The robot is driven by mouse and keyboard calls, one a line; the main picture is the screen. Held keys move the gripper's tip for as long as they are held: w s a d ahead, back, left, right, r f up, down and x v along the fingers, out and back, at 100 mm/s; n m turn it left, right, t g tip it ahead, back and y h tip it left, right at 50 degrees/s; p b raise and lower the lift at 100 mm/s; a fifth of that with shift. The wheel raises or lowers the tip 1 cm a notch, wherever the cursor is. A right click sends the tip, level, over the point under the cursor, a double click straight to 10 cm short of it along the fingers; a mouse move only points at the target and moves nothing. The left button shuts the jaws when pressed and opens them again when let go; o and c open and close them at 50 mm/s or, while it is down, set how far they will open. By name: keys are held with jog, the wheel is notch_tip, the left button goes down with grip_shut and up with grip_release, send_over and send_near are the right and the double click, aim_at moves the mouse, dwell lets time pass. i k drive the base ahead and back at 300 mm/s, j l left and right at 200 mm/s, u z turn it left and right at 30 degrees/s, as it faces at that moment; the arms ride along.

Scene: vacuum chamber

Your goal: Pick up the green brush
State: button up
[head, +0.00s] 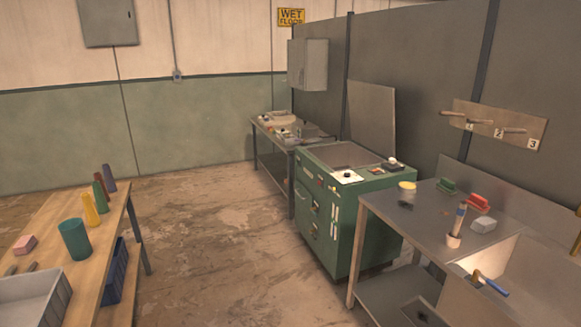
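The green brush (447,184) lies on the grey metal sink table (395,205) at the right, near the back edge by the wall panel. It looks small, with a darker green body. A red brush (478,202) lies to the right of it and a little nearer. A yellow-topped round tin (407,190) stands to its left. My gripper is not in view.
A green machine (340,215) stands left of the sink table. A wooden table (110,230) at the left holds several bottles, a green cup (75,238) and a grey tray (35,300). Bare floor (220,240) lies between the tables.

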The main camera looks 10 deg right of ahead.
aim_at(445, 186)
jog(key=i+u, duration=0.1)
jog(key=i, duration=1.85)
jog(key=i+j+z, duration=0.1)
jog(key=i+z, duration=0.25)
jog(key=i, duration=0.5)
jog(key=i+z, duration=0.15)
jog(key=z, duration=0.25)
jog(key=i+z, duration=0.15)
jog(key=z, duration=0.25)
jog(key=i+z, duration=0.1)
jog(key=z, duration=0.3)
jog(key=i+j+z, duration=0.1)
jog(key=z, duration=0.3)
jog(key=i+z, duration=0.15)
jog(key=z, duration=0.2)
jog(key=i+j+z, duration=0.15)
jog(key=z, duration=0.2)
jog(key=i+j+z, duration=0.15)
jog(key=z, duration=0.2)
